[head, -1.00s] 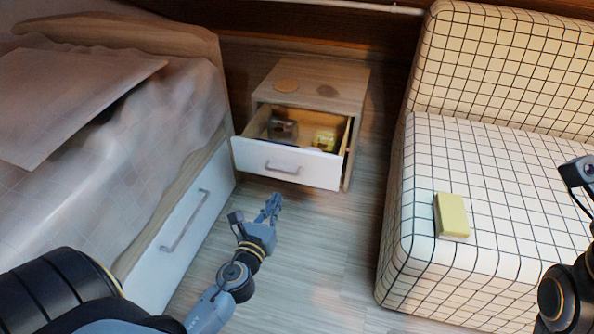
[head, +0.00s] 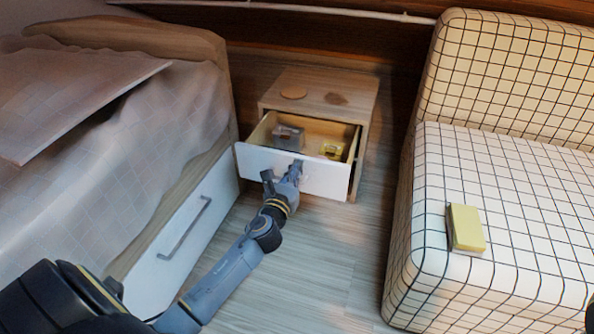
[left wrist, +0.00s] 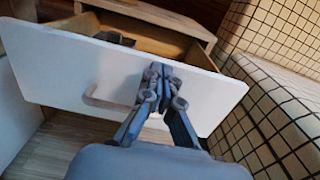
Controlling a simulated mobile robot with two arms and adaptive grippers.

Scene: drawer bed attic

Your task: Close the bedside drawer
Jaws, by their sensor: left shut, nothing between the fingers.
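The bedside drawer (head: 330,181) has a white front and stands open from the wooden bedside cabinet (head: 350,92). A grey object (head: 288,137) and a yellow object (head: 331,150) lie inside it. My left gripper (head: 283,174) is shut and empty, at the drawer front near its handle. In the head view the gripper hides the handle.
A bed (head: 150,150) with a lower drawer (head: 170,262) stands on the left. A checked sofa (head: 500,190) with a yellow block (head: 466,228) on it stands on the right. Wooden floor (head: 310,265) lies clear between them. A round disc (head: 294,91) rests on the cabinet.

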